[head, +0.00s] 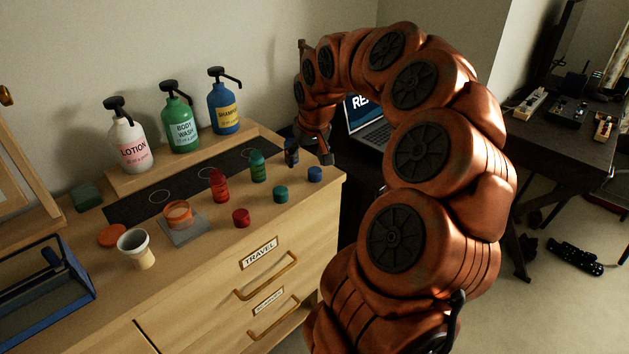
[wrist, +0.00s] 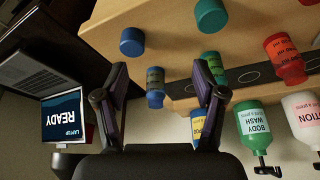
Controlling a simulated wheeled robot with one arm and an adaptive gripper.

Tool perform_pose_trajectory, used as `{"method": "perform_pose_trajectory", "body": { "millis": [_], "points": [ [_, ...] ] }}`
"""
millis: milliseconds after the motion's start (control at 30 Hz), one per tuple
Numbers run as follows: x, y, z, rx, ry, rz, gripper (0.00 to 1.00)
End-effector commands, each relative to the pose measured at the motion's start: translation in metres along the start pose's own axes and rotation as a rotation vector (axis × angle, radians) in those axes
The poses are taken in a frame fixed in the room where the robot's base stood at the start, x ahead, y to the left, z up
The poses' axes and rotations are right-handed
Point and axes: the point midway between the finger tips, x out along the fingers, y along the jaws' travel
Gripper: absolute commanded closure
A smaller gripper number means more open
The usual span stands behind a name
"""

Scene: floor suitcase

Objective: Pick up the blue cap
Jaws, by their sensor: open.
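The blue cap (head: 315,174) sits on the wooden dresser top near its front right edge. It shows in the wrist view (wrist: 132,42) just beyond the left fingertip. My gripper (head: 314,152) is open and empty at the right end of the dresser, close to the cap and the small blue bottle (head: 291,152). In the wrist view, my gripper's two fingers (wrist: 160,72) stand wide apart, with the blue bottle (wrist: 155,88) showing between them. I see no contact with the cap, and its top is uncovered.
A green cap (head: 280,194) and red cap (head: 241,217) lie left of the blue one. Small green (head: 257,166) and red (head: 219,186) bottles stand behind them. Large pump bottles (head: 180,118) line a back shelf. A laptop (head: 370,125) stands beyond the dresser's right end.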

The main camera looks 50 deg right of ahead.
Motion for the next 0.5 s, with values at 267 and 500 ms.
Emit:
{"method": "perform_pose_trajectory", "body": {
  "millis": [267,500],
  "points": [
    [0.024,0.046,-0.010,0.070,0.028,0.034,0.30],
    [0.044,0.045,-0.010,0.068,0.026,0.033,0.30]
  ]
}}
